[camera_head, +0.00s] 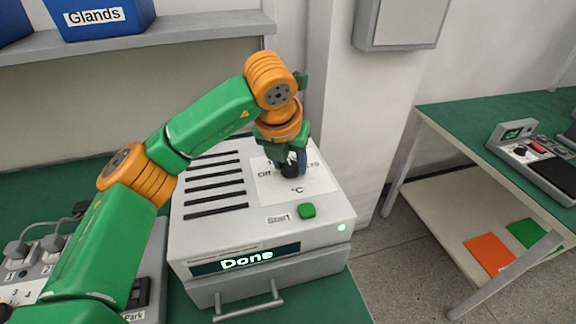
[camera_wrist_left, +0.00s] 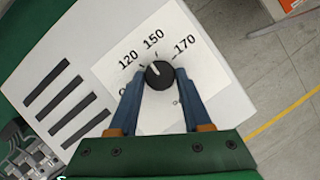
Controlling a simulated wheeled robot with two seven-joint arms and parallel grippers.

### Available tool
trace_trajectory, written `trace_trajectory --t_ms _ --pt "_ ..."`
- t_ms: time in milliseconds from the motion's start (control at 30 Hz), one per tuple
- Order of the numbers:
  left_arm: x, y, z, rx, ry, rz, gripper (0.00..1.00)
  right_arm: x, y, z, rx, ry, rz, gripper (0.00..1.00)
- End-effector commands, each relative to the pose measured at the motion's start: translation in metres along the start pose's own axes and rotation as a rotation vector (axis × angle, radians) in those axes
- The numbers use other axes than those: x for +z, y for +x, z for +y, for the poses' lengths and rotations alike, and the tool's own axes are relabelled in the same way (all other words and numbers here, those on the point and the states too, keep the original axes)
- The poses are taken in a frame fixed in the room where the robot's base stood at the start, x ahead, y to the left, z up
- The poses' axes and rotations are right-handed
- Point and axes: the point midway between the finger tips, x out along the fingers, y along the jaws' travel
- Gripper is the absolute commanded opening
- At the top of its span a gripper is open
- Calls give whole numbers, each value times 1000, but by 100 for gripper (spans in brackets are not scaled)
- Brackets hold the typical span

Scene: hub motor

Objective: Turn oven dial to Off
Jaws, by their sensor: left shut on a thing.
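The oven (camera_head: 260,231) is a grey-white box on the green bench, with "Done" lit on its front display. Its black dial (camera_wrist_left: 160,74) sits on a white scale plate (camera_wrist_left: 205,75) marked 120, 150 and 170; "Off" is partly readable in the head view. A pale mark on the dial points up and left in the wrist view, roughly between 120 and 150. My left gripper (camera_head: 289,163) reaches down from above; its blue fingers (camera_wrist_left: 159,86) are shut on the dial's two sides. In the head view the gripper partly hides the dial and scale. My right gripper is out of view.
A green Start button (camera_head: 307,211) and dark vent slots (camera_head: 215,184) are on the oven top. A front handle (camera_head: 248,303) sticks out below. A blue "Glands" bin (camera_head: 100,20) stands on the shelf behind. Another bench (camera_head: 450,130) is at right, across an open floor gap.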

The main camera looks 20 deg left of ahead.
Motion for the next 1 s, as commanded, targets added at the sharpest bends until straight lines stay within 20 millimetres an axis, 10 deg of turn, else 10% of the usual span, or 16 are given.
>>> trace_trajectory --t_ms 1000 --pt "5 -2 -7 370 -887 2 0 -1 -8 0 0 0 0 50"
